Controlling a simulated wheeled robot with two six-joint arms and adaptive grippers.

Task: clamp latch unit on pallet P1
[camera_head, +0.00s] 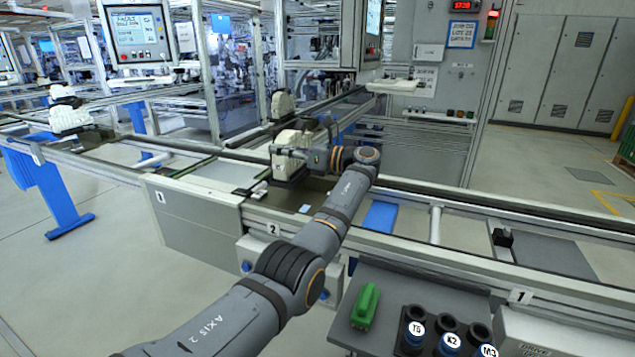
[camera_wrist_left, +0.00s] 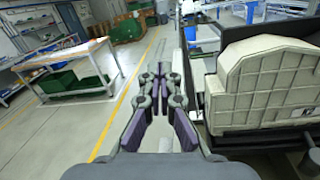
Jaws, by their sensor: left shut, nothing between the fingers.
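A cream cast unit (camera_head: 287,163) sits on a dark pallet on the line, near the end of my left arm. Its body fills the right side of the left wrist view (camera_wrist_left: 262,85). My left gripper (camera_head: 312,160) is at the unit's right side in the head view. In the left wrist view the fingers (camera_wrist_left: 160,78) are shut and empty, pointing past the unit's side. I cannot tell whether they touch it. The pallet is mostly hidden, and I cannot make out a latch or read P1. My right gripper is not in view.
Rails (camera_head: 455,190) run along the line to the right. Other cream units stand at the left (camera_head: 70,115) and behind (camera_head: 282,104). A grey shelf at the front holds a green object (camera_head: 365,306) and several dark cylinders marked T5, K2 and M3.

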